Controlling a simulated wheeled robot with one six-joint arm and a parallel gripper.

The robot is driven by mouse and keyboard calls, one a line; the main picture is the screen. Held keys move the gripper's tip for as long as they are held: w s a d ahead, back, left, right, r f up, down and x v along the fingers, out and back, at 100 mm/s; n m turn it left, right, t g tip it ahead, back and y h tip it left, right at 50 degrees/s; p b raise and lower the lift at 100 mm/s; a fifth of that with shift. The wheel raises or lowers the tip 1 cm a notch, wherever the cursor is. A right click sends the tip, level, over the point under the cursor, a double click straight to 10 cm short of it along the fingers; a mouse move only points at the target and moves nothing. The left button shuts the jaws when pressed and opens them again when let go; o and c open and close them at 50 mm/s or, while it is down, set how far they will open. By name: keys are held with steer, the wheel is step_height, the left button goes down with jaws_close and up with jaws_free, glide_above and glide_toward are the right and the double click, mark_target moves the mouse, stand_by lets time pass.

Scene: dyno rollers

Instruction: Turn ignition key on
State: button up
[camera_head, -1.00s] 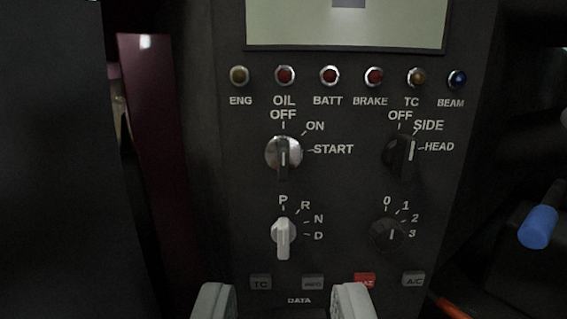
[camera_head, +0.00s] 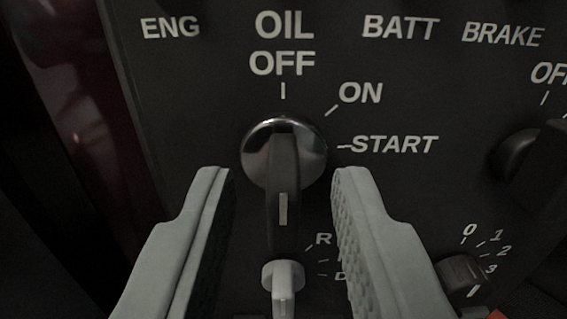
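The ignition key (camera_head: 283,195) is a dark grip with a pale line, standing out from a shiny round metal base (camera_head: 257,150) on the dark panel. Labels OFF, ON and START lie around its top and right. The key is upright, in line with the OFF mark. My gripper (camera_head: 284,175) is open, with one grey finger on each side of the key. Gaps show between both fingers and the key, so neither seems to touch it.
The white P-R-N-D selector (camera_head: 283,285) sits just below the key, between the fingers. The headlight knob (camera_head: 530,160) is at the right edge, and the 0-to-3 knob (camera_head: 462,274) is at lower right, close by the right finger. Dark panel (camera_head: 420,195) fills the space between.

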steer(key=shift+w, duration=0.15)
steer(key=shift+c, duration=0.4)
jaws_close()
steer(key=shift+m, duration=0.3)
steer(key=m, duration=0.3)
steer(key=shift+m, duration=2.6)
steer(key=shift+o, duration=0.4)
jaws_free()
